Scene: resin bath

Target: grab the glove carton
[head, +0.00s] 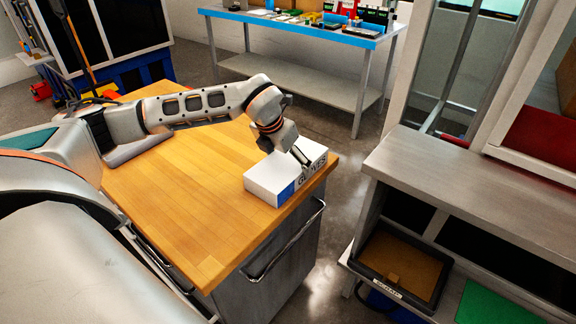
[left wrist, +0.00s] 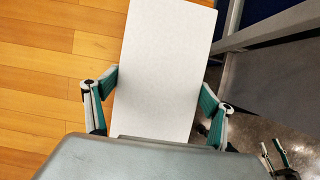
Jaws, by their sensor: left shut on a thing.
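The glove carton (head: 268,181) is a white box with a blue patch and dark lettering on its side. It lies on the wooden tabletop (head: 190,215) near the right corner. My left gripper (head: 301,158) reaches down onto it from above and is shut on it. In the left wrist view the carton (left wrist: 165,70) shows as a plain pale face between the two fingers of my left gripper (left wrist: 157,100), one finger along each side. Whether the carton is lifted off the table cannot be told. My right gripper does not show clearly in the head view.
The carton is close to the table edge, above a cabinet with a metal handle (head: 285,245). A grey bench (head: 480,180) with a tray (head: 385,285) below stands to the right. A blue-edged table (head: 300,32) with small items stands behind. The tabletop's front is clear.

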